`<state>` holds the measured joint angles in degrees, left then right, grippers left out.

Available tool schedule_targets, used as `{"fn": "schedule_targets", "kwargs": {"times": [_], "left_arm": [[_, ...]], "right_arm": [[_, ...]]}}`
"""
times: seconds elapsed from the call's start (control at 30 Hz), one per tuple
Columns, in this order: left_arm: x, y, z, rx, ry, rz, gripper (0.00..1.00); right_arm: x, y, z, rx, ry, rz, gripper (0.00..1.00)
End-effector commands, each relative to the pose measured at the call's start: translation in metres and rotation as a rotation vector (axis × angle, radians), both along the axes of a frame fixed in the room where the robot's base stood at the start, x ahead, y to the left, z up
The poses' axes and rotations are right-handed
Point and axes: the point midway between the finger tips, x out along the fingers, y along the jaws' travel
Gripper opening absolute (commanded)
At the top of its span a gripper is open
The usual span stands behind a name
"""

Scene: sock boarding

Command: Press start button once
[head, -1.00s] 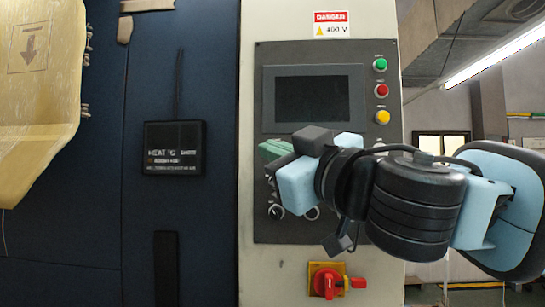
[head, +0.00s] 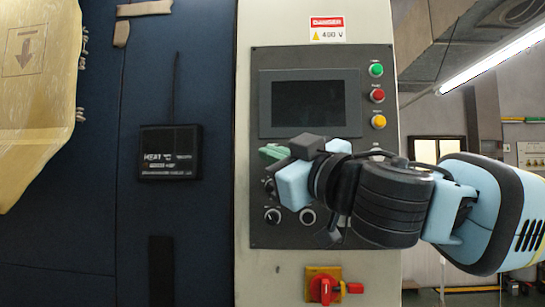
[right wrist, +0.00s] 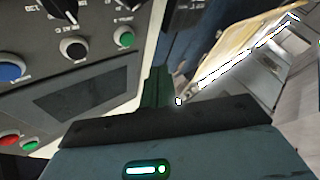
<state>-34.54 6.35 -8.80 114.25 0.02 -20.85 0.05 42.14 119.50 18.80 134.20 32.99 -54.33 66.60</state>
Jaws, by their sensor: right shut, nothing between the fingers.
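The control panel (head: 257,90) carries a column of round buttons on its right side. The green button (head: 376,70) is at the top, with the red button (head: 377,96) and the yellow button (head: 378,122) below. Their labels are too small to read. In the right wrist view a green button (right wrist: 30,143) and a red button (right wrist: 10,138) show at lower left. My right gripper (head: 270,154) is shut and empty, in front of the panel below its screen, well below and left of the green button. Its green fingers (right wrist: 156,88) point away from the wrist camera. My left gripper is not in view.
The dark screen (head: 309,103) is above my right gripper. Knobs (head: 308,217) sit below it, partly hidden by my arm. A red rotary switch (head: 324,289) on yellow juts out lower down. A black heat display (head: 170,152) is on the blue wall at left.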

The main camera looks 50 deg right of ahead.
Motion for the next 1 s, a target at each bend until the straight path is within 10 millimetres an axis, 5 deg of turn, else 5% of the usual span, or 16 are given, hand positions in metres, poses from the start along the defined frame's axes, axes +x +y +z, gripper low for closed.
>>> {"fn": "schedule_targets", "kwargs": {"times": [0.4, 1.0], "left_arm": [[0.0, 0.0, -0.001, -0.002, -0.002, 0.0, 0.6], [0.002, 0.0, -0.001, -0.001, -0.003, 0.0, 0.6]], "right_arm": [[0.025, -0.031, -0.001, 0.0, 0.002, 0.0, 0.0], [0.027, -0.033, -0.001, -0.002, 0.001, -0.001, 0.0]]}}
